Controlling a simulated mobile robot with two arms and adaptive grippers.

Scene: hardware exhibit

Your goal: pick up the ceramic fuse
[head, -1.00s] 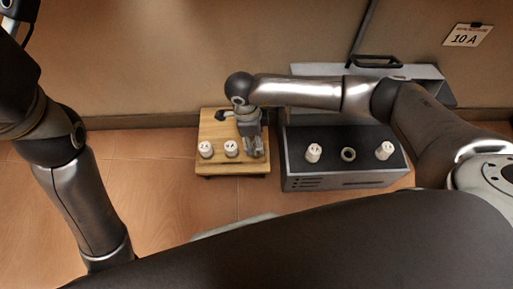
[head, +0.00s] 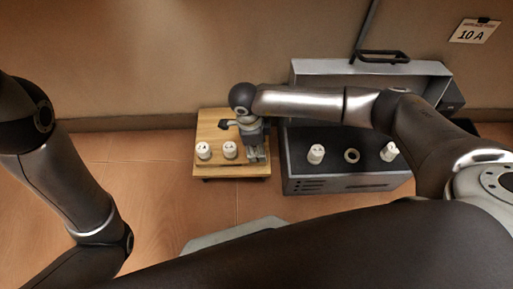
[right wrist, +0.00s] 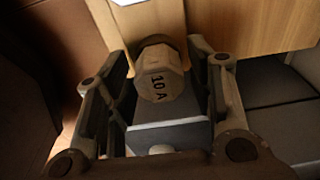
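Two white ceramic fuses, the left one (head: 203,151) and the middle one (head: 229,149), stand upright on the wooden board (head: 235,170). My right gripper (head: 254,157) points down over the board's right end. In the right wrist view, a ceramic fuse (right wrist: 160,75) marked 10 A lies between the fingers of my right gripper (right wrist: 161,60). The fingers are apart, with what looks like a small gap on each side of the fuse. In the head view the gripper hides this fuse. My left gripper is out of view.
Right of the board stands a grey fuse box (head: 340,185) with its lid raised. On its dark top are two white fuses (head: 316,154) (head: 389,151) and an empty ring socket (head: 351,156). A 10 A sign (head: 474,31) hangs on the wall. The floor at left is clear.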

